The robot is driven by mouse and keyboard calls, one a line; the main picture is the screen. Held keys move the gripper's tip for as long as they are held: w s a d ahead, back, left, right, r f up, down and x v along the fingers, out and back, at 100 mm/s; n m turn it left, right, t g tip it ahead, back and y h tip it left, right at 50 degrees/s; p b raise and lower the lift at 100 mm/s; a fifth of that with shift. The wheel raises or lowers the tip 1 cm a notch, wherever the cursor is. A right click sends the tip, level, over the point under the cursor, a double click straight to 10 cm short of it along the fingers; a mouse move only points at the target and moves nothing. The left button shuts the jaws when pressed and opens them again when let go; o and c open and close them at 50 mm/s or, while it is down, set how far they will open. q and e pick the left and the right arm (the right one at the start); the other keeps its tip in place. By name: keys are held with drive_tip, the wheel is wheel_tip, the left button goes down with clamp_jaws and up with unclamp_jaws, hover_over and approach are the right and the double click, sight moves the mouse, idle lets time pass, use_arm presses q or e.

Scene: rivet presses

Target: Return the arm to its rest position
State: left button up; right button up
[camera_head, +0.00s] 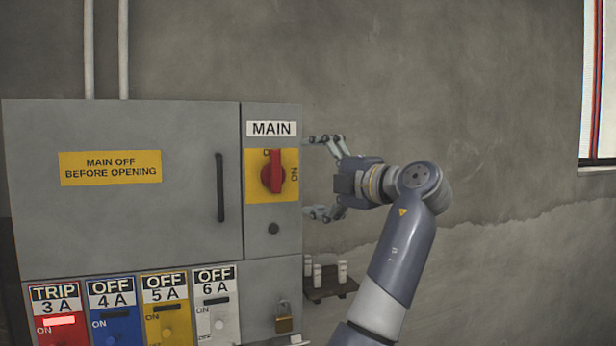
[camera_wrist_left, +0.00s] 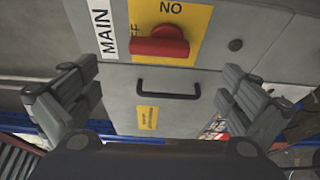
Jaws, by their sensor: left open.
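My left gripper (camera_head: 308,177) is open and empty beside the right edge of the grey cabinet (camera_head: 130,220), its fingers pointing left toward it. The red main switch (camera_head: 272,172) sits on a yellow plate (camera_head: 255,188) under the MAIN label. Its handle stands upright; ON is to its right and the label above it is partly hidden. In the left wrist view, the red switch (camera_wrist_left: 160,42) is ahead between the spread fingers (camera_wrist_left: 160,92), touched by neither. My right gripper is not in view.
The cabinet door has a dark handle (camera_head: 220,187) and a MAIN OFF sign (camera_head: 110,167). A small dark shelf (camera_head: 330,289) with pale pieces is below the gripper. Bare wall (camera_head: 500,130) lies right.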

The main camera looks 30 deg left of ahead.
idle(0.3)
